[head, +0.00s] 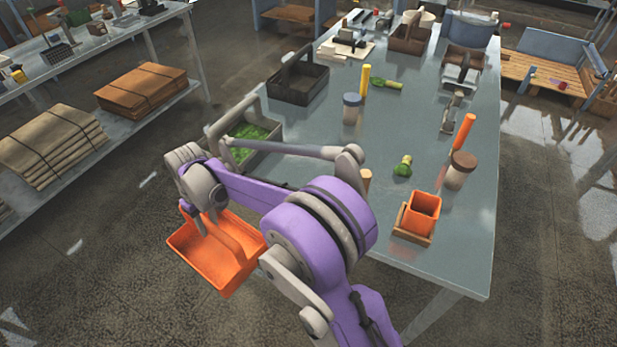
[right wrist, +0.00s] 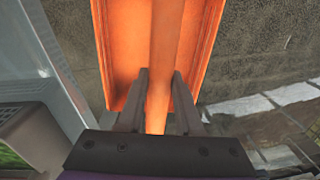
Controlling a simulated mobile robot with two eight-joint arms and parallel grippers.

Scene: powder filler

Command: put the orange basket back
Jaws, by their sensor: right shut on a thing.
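The orange basket (head: 207,257) hangs from my right gripper (head: 206,212), off the table's left edge and above the floor. It is open-topped, with a handle running across its middle. In the right wrist view the gripper (right wrist: 158,100) is shut on the basket's handle (right wrist: 166,45), and the basket's side walls (right wrist: 118,60) show on both sides. The basket looks empty where I can see inside; my arm hides part of its right side in the head view. My left gripper is not in view.
The grey table (head: 410,110) holds a grey basket of green stuff (head: 250,140), a dark basket (head: 298,82), a blue-lidded jar (head: 351,108), a small orange container (head: 421,213) and a brown-lidded jar (head: 459,170). A shelf (head: 120,115) with brown bundles stands left. Bare floor lies between.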

